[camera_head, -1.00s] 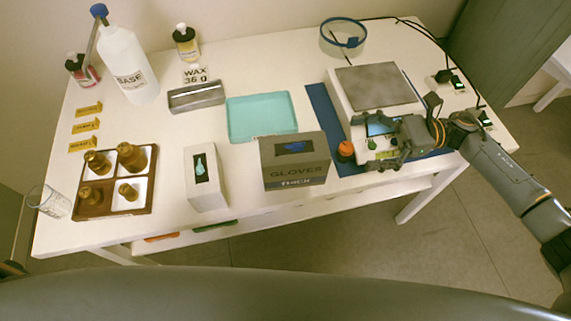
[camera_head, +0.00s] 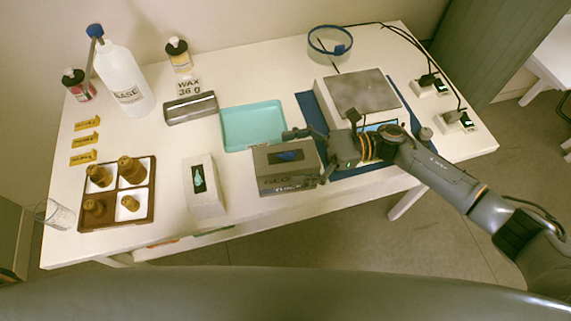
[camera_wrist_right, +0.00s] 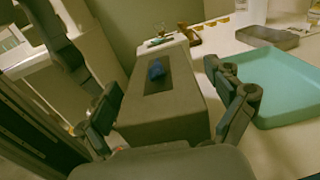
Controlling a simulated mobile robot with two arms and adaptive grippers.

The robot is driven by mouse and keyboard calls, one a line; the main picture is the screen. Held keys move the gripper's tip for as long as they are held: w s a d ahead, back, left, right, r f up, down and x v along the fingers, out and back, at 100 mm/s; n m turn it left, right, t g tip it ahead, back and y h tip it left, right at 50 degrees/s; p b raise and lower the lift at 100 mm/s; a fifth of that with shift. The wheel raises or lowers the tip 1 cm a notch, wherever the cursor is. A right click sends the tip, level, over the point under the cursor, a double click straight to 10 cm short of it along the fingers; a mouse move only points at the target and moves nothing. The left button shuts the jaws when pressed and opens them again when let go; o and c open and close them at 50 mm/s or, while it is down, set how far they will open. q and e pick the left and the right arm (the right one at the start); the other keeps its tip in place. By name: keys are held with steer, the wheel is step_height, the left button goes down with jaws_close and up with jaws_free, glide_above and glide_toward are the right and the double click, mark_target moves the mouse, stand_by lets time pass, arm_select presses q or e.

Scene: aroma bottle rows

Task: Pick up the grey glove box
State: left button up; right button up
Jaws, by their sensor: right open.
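The grey glove box (camera_head: 275,180) stands near the front edge of the white table, with a dark slot and blue glove material on top. My right gripper (camera_head: 305,158) reaches it from the right, with one finger along its back side and one along its front side. In the right wrist view the box (camera_wrist_right: 165,125) lies between the two spread fingers of my right gripper (camera_wrist_right: 172,110). The fingers look open; I cannot tell whether either touches the box. My left gripper is not in view.
A white glove box (camera_head: 206,203) stands left of the grey one. A teal tray (camera_head: 253,125) lies just behind it. A device with a grey plate (camera_head: 363,92) stands on a blue mat (camera_head: 312,112) to the right. A brown tray (camera_head: 118,223) with bottles is at left.

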steer(key=c, duration=1.7)
steer(key=shift+r, duration=0.15)
